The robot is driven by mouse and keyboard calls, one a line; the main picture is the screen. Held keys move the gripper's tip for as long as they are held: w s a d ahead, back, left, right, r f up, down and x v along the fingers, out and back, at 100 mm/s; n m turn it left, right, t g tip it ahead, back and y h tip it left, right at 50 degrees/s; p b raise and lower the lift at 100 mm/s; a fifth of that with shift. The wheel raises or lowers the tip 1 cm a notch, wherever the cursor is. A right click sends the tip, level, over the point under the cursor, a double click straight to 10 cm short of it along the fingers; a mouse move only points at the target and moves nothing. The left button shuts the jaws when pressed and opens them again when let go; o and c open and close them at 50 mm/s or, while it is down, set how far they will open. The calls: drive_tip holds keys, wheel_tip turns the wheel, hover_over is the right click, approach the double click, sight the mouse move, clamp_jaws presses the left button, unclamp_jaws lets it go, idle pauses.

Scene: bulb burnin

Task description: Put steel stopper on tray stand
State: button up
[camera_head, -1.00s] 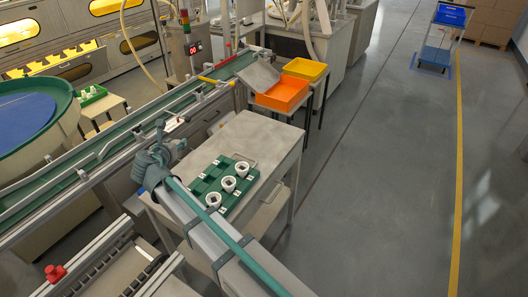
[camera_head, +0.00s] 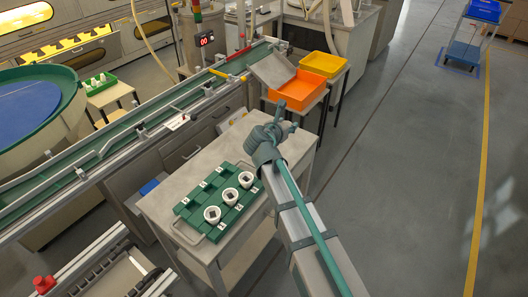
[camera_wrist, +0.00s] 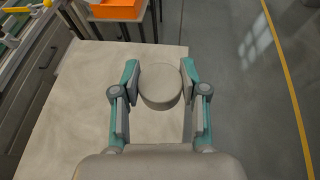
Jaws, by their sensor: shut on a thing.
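My gripper (camera_head: 272,132) is above the far right part of the pale grey cart top (camera_head: 190,172). In the wrist view my gripper (camera_wrist: 161,76) is shut on a round, grey-beige thick disc (camera_wrist: 160,90), which I take to be the steel stopper. Its flat top faces the wrist camera. The disc appears over the right edge of the cart top (camera_wrist: 100,90); its height above it is unclear. In the head view the disc cannot be made out at the gripper. I cannot tell which stand is the tray stand.
A green tray (camera_head: 188,210) with several white cups or sockets lies on the cart. Beyond the cart, a dark-legged stand (camera_head: 322,117) bears an orange bin (camera_head: 298,92) and a yellow bin (camera_head: 322,64). A conveyor (camera_head: 120,142) runs along the left. Open floor (camera_head: 400,150) lies right.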

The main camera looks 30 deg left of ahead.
drive_tip(key=w+a+f+p, duration=0.1)
drive_tip(key=w+f, duration=0.2)
drive_tip(key=w, duration=0.1)
drive_tip(key=w+a+f+p, duration=0.1)
drive_tip(key=w+a+f, duration=0.1)
drive_tip(key=w+f, duration=0.1)
drive_tip(key=w+a+f+p, duration=0.1)
drive_tip(key=w+a+f, duration=0.1)
drive_tip(key=w, duration=0.3)
drive_tip(key=shift+w+a+f, duration=0.2)
drive_tip(key=shift+f, duration=0.5)
drive_tip(key=shift+w+f+p, duration=0.1)
drive_tip(key=shift+f+p, duration=0.2)
drive_tip(key=shift+f, duration=1.4)
drive_tip(key=shift+f, duration=0.15)
drive_tip(key=o, duration=1.2)
drive_tip(key=shift+o, duration=0.2)
